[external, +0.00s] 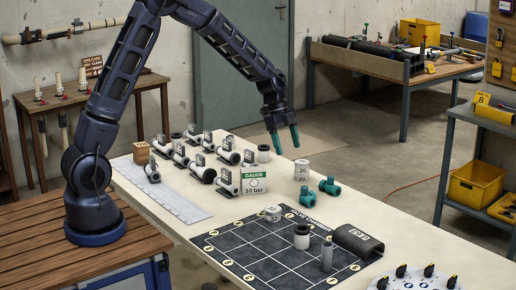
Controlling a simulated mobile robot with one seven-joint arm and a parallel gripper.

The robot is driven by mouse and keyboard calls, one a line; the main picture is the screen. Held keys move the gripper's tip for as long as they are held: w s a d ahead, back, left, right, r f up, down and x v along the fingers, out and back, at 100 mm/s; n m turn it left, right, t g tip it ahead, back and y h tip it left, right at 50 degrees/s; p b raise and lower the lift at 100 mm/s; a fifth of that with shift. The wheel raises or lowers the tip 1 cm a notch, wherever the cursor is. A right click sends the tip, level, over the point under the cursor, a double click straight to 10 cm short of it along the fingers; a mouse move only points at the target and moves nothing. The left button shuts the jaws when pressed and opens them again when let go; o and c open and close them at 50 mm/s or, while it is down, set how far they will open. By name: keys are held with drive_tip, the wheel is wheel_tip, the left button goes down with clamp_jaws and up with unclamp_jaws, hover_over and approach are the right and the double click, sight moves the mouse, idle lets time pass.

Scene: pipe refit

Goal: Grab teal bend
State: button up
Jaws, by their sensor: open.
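Two small teal pipe fittings lie side by side on the pale worktable, right of the middle in the external view. The front-left teal fitting (307,197) and the back-right teal fitting (330,186) are too small to tell which is the bend. My gripper (285,145) has teal fingertips, points downward and is open with nothing between its fingers. It hangs in the air above the far part of the worktable, up and to the left of both fittings in the picture, apart from them.
A green-and-white gauge card (253,182) and several white pipe pieces with dark ends are to the left. A black grid mat (228,247) with a dark half-pipe cover (358,241) lies in front. Bare tabletop surrounds the fittings.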

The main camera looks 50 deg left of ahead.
drive_tip(key=m, duration=0.2)
approach(306, 192)
drive_tip(key=shift+w+a+f+x, duration=0.1)
drive_tip(key=shift+w+a+x, duration=0.2)
drive_tip(key=shift+x, duration=1.5)
drive_tip(key=shift+w+a+f+x, duration=0.1)
drive_tip(key=shift+w+a+x, duration=0.2)
drive_tip(key=shift+x, duration=1.55)
drive_tip(key=shift+w+a+f+x, duration=0.1)
drive_tip(key=shift+w+a+x, duration=0.2)
drive_tip(key=shift+x, duration=1.5)
drive_tip(key=c, duration=1.1)
drive_tip(key=shift+o, duration=0.2)
